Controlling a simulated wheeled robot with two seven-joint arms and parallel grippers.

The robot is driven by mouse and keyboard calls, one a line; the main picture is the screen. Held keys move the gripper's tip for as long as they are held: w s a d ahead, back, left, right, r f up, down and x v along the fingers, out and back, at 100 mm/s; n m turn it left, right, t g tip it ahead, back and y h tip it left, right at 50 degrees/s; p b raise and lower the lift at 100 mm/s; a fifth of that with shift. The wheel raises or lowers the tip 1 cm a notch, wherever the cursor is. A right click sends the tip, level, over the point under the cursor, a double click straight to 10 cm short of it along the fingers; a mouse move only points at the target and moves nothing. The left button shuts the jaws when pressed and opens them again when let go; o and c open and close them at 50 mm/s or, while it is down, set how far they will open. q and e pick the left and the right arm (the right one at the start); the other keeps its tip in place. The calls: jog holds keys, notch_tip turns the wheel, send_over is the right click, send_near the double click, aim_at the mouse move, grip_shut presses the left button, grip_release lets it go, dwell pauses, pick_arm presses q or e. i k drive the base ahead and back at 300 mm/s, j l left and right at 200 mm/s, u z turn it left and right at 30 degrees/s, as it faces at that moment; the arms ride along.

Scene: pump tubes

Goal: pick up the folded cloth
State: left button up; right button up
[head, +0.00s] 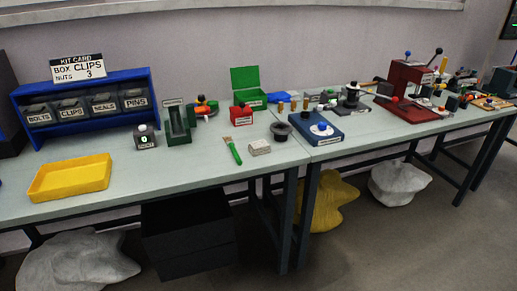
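A small pale grey-white block that looks like the folded cloth (259,148) lies flat near the front edge of the left table, just right of a green-handled brush (233,150). Nothing covers it, and it appears apart from the brush. Neither of my grippers is in the head view, so their state and distance from the cloth do not show.
A yellow tray (70,178) lies at the left, before a blue bin rack (85,100). A dark round cup (281,131) and a blue device (319,129) stand right of the cloth. A small counter (144,138) and green holder (178,124) stand behind. Tabletop between tray and brush is clear.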

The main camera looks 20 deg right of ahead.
aim_at(261, 147)
jog(key=i+l+u, duration=0.15)
jog(key=l, duration=0.3)
jog(key=i+l+u, duration=0.1)
jog(key=l, duration=0.4)
jog(key=i+l+u, duration=0.15)
jog(key=l, duration=0.35)
jog(key=i+l+u, duration=0.15)
jog(key=l, duration=0.35)
jog(key=k, duration=0.05)
